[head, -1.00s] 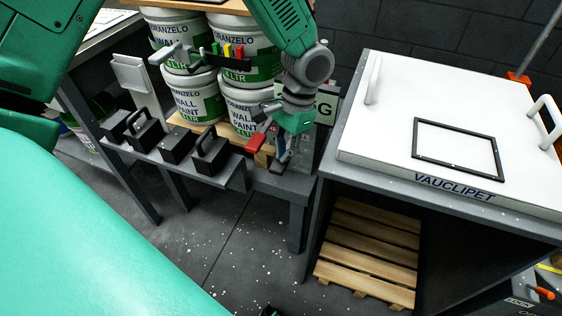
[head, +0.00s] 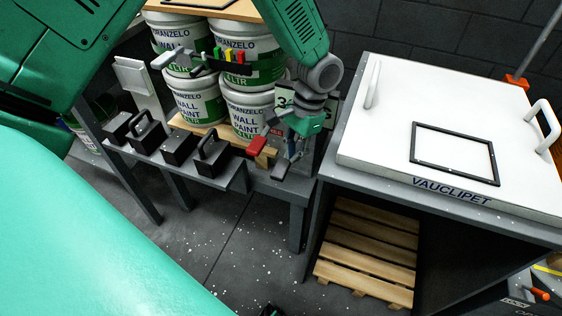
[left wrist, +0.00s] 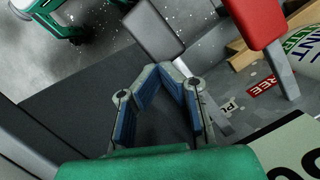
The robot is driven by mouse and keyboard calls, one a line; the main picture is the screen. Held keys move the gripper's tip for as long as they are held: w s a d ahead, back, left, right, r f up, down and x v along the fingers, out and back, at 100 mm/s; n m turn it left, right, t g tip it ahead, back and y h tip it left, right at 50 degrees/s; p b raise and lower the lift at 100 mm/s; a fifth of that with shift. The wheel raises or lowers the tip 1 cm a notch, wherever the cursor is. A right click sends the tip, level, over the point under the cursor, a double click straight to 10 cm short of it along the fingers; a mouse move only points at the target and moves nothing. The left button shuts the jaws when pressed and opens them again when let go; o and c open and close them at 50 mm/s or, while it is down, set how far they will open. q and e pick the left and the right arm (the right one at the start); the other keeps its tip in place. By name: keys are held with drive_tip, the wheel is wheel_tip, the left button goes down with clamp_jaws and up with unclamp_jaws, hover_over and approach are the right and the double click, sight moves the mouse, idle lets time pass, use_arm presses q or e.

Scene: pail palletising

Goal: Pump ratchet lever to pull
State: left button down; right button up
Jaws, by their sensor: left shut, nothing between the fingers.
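A lever with a flat grey grip (head: 281,170) stands at the front edge of the grey bench. It also shows in the left wrist view (left wrist: 152,30), just beyond my fingertips. A red-ended lever (head: 257,146) is to its left in the head view, and it also shows in the left wrist view (left wrist: 255,20), beside a red label reading "REE" and a partly hidden "PU" label. My left gripper (head: 291,153) is shut and empty, above and beside the grey grip. In the left wrist view its blue-padded fingers (left wrist: 165,72) meet at the tips. My right gripper is not in view.
Several paint pails (head: 246,112) are stacked behind the levers. Black handled weights (head: 178,150) stand on the bench shelf to the left. A white-lidded cabinet (head: 390,140) stands close on the right, with a wooden pallet (head: 366,255) below it.

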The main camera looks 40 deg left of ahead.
use_arm(q)
drive_tip(key=v, duration=1.2)
drive_tip(key=shift+f, duration=0.1)
idle(0.9)
